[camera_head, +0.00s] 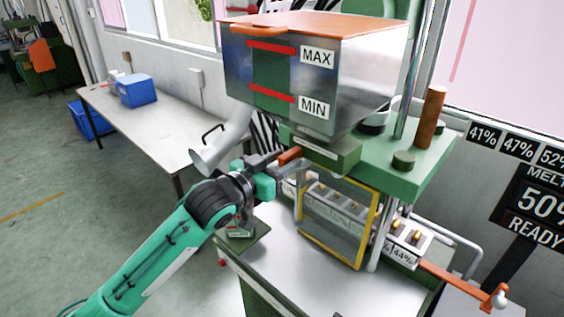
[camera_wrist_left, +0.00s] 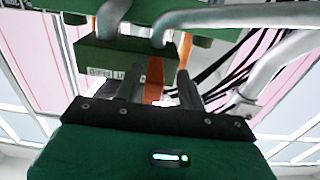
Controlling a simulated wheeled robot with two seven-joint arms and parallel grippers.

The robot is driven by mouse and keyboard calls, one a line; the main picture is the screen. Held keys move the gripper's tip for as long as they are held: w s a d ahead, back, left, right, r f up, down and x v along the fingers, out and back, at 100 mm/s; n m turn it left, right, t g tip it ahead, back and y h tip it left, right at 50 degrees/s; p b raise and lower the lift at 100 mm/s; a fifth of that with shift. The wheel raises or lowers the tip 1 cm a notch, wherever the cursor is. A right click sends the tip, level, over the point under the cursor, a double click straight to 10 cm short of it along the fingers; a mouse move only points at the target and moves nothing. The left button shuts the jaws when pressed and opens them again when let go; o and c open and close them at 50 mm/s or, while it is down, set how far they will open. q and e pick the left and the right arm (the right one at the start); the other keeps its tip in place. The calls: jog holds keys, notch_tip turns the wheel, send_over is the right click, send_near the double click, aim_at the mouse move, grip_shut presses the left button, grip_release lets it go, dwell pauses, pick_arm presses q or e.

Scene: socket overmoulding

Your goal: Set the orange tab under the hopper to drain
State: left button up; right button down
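The orange tab (camera_head: 289,155) sticks out to the left from the green block (camera_head: 335,156) under the hopper (camera_head: 312,75). My left gripper (camera_head: 281,163) is at the tab, its fingers pointing toward the block. In the left wrist view the orange tab (camera_wrist_left: 154,80) lies between the two dark fingers (camera_wrist_left: 160,72), closer to the left one. A gap shows on the right side, so the gripper looks open around the tab. I cannot tell whether a finger touches it. My right gripper is not in view.
A yellow-framed guard (camera_head: 374,228) stands below the hopper, near a row of labelled trays (camera_head: 405,243). A grey funnel-like part (camera_head: 207,160) is just behind my left wrist. A display (camera_head: 540,205) stands at right. A table with a blue bin (camera_head: 136,91) is at back left.

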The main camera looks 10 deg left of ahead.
pick_arm(q)
jog(key=shift+s, duration=0.1)
jog(key=shift+s+a, duration=0.1)
jog(key=shift+s, duration=0.15)
jog(key=b+v, duration=0.4)
jog(key=v, duration=0.9)
jog(key=shift+a, duration=0.15)
